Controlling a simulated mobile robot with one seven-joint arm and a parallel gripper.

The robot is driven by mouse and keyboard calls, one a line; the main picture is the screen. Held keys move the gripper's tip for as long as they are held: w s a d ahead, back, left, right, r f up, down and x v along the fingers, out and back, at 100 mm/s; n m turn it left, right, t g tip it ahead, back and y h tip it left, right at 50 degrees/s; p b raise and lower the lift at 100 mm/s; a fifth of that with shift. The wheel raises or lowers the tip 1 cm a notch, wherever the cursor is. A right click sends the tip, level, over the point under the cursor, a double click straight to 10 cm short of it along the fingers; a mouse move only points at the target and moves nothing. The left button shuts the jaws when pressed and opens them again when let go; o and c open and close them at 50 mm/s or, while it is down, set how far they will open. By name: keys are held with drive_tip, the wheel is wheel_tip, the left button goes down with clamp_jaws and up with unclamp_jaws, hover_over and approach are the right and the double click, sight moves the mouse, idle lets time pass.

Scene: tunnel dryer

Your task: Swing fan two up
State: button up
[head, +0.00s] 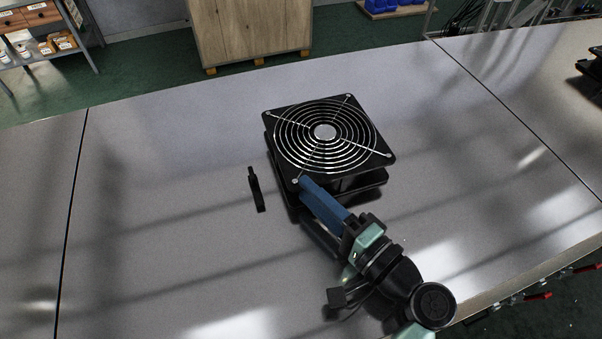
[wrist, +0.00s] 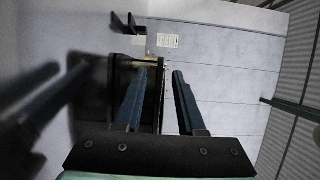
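A black square fan (head: 284,114) with a round silver wire grille lies face up on the grey table. Its upper frame sits above a lower black frame, with a gap between them at the near side. My gripper (head: 306,192) is at the fan's near left corner, its blue upper finger close to the frame edge. In the wrist view, the two blue fingers of my gripper (wrist: 162,78) are apart, with a black edge of the fan (wrist: 120,85) seen between and beside them. I cannot tell whether either finger touches it.
A small black bar (head: 256,189) lies on the table (head: 160,200) left of the fan. Another black object (head: 594,66) is at the far right. A wooden cabinet (head: 250,30) and a shelf (head: 85,25) stand behind. The table's left side is clear.

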drive_tip(key=shift+p+x, duration=0.4)
drive_tip(key=shift+x, duration=1.15)
clamp_jaws()
idle(0.3)
